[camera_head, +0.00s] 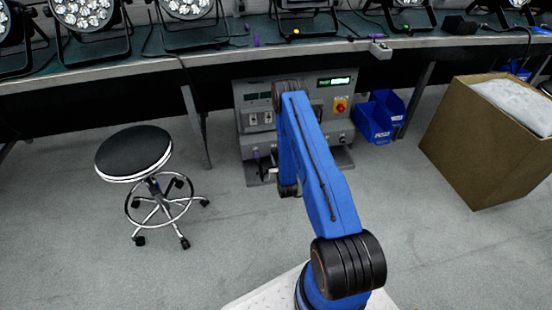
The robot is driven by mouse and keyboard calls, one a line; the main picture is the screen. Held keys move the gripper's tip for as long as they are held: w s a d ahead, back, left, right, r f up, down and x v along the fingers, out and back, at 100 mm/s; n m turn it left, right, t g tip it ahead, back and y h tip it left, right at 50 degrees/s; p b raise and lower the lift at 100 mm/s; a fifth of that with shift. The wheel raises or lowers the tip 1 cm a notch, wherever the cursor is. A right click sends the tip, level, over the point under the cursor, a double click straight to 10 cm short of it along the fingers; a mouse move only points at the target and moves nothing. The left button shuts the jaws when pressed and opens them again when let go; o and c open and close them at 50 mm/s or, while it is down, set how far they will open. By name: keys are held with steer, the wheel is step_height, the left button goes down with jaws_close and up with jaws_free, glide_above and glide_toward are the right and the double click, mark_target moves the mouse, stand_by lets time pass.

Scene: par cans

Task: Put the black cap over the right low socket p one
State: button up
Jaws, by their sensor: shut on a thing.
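A grey test unit (260,92) with a green-lit display (334,81) and a red and yellow switch (341,104) stands on the floor under the bench. My blue arm reaches to its front and hides the middle of it. My gripper (266,170) shows small and dark, low at the front of the unit and left of my wrist. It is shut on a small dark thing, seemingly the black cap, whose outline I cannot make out. Two sockets (260,118) show on the unit's upper left face. The right low socket is not distinguishable; my arm covers part of that lower face.
A black-topped stool (134,152) stands on the left. Blue bins (374,121) sit right of the unit, and a large cardboard box (470,140) farther right. The bench (215,60) carries several par cans (85,14).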

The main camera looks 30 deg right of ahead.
steer(key=shift+x, duration=1)
stand_by(2.2)
steer(key=shift+r, duration=0.1)
steer(key=o, duration=1.1)
steer(key=shift+o, duration=0.2)
